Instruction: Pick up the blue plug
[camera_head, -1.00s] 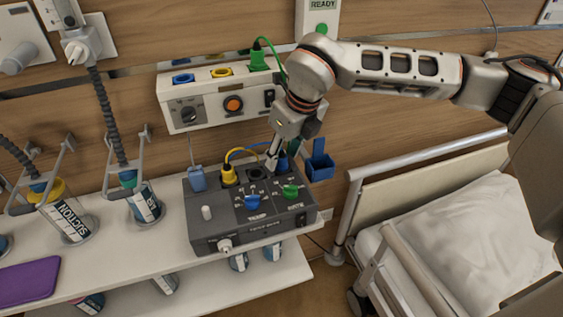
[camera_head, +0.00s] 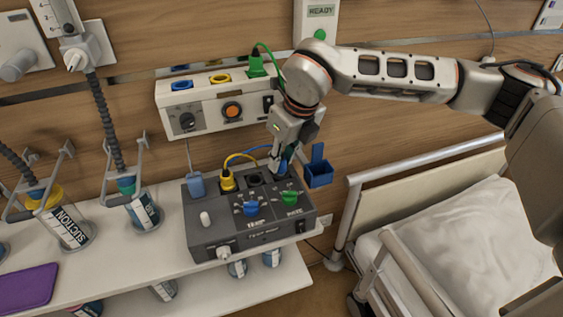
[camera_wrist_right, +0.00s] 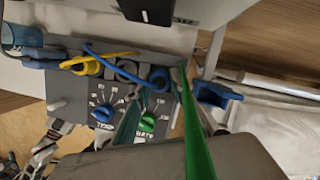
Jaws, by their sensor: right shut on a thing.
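The blue plug (camera_head: 283,168) stands at the back right of the dark grey control box (camera_head: 226,231), mostly covered by my right gripper. My right gripper (camera_head: 278,165) points down from above and is shut on the blue plug. A blue cable arches to it from the left. In the right wrist view the fingers (camera_wrist_right: 168,85) reach over the box's back right corner, and the plug between them is hard to make out. I cannot tell whether the plug is still seated in its socket.
Left of the held plug are an open dark socket (camera_head: 255,178), a yellow plug (camera_head: 228,180) and a grey-blue plug (camera_head: 197,184). A blue holder (camera_head: 319,174) is close on the right. A wall unit (camera_head: 208,106) with a green plug is behind; a bed (camera_head: 470,240) lies right.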

